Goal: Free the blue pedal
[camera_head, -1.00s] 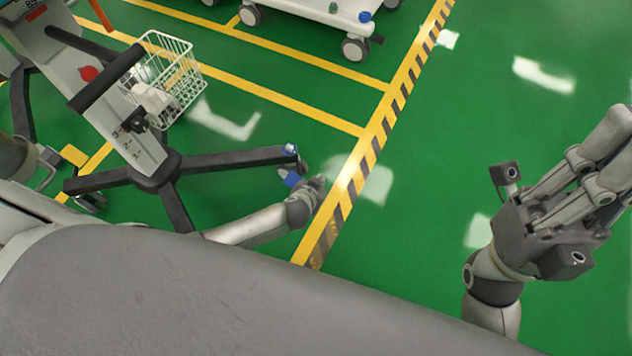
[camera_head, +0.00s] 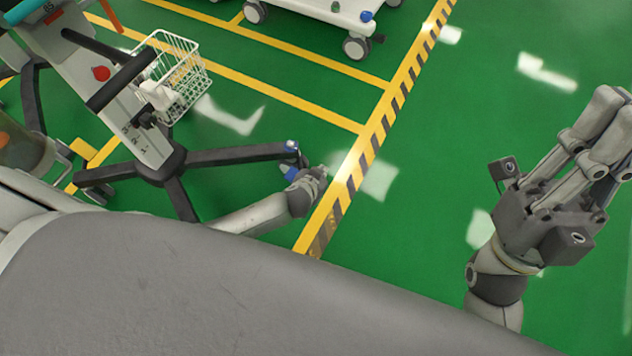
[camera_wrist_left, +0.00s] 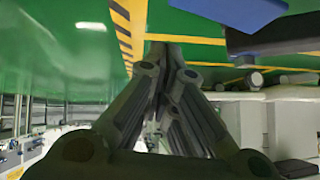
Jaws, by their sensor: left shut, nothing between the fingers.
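The blue pedal (camera_head: 289,173) is at the caster on the end of a dark leg of the stand at left. In the left wrist view a blue surface, likely this pedal (camera_wrist_left: 266,36), fills the upper right. My left gripper (camera_head: 318,172) is shut and empty, low by the floor, just right of the pedal in the head view. Its wrist partly covers the pedal, so I cannot tell whether they touch. The closed fingers (camera_wrist_left: 160,62) show left of and below the blue surface in the wrist view. My right gripper (camera_head: 606,125) is raised at right, its finger opening unclear.
The stand (camera_head: 150,148) has several dark legs (camera_head: 235,155) and a white wire basket (camera_head: 185,80). A white cart (camera_head: 325,12) on casters stands at the top. A yellow-black floor stripe (camera_head: 372,140) passes right of my left gripper. Green floor beyond it is clear.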

